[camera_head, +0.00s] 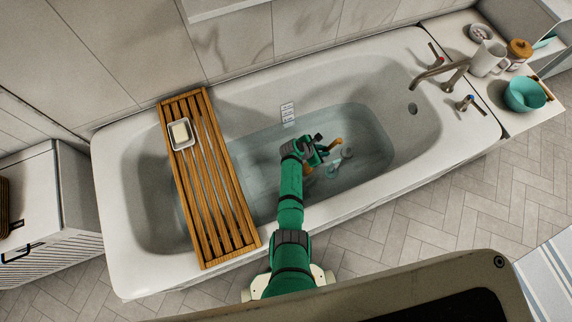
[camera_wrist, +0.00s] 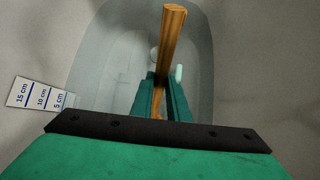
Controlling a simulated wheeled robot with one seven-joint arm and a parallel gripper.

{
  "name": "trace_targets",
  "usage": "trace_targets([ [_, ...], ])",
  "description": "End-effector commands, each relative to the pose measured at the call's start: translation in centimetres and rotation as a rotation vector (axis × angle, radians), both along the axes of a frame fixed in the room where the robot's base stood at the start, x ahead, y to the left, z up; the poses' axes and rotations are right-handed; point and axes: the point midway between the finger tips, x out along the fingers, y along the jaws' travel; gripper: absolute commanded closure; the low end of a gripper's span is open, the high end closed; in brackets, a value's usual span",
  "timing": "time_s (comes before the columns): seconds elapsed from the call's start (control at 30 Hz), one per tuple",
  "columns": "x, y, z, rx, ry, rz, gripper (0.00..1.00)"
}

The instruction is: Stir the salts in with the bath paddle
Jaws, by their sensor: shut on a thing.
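My gripper (camera_head: 319,151) is over the water-filled part of the white bathtub (camera_head: 118,245), right of the tub's middle. It is shut on the wooden bath paddle (camera_head: 335,143). In the wrist view the paddle (camera_wrist: 172,42) stands tilted between the two green fingers of my gripper (camera_wrist: 160,82). The paddle's lower end is hidden in this view. The water (camera_head: 262,150) is clear and pale. Small pale objects (camera_head: 346,154) show in the water just right of my gripper; I cannot tell whether they are the salts.
A slatted wooden caddy (camera_head: 208,170) with a soap dish (camera_head: 180,134) spans the tub's left part. A tap (camera_head: 440,72) stands at the right end. A depth label (camera_wrist: 40,95) is on the tub wall. A shelf at right holds a teal bowl (camera_head: 525,94), jug (camera_head: 488,58) and jar (camera_head: 519,51).

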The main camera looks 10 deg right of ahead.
Motion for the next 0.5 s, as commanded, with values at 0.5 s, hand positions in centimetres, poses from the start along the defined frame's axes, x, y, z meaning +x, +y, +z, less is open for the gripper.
trace_targets([
  [0.5,-1.2,6.8,0.0,0.0,0.0,0.004,1.0],
])
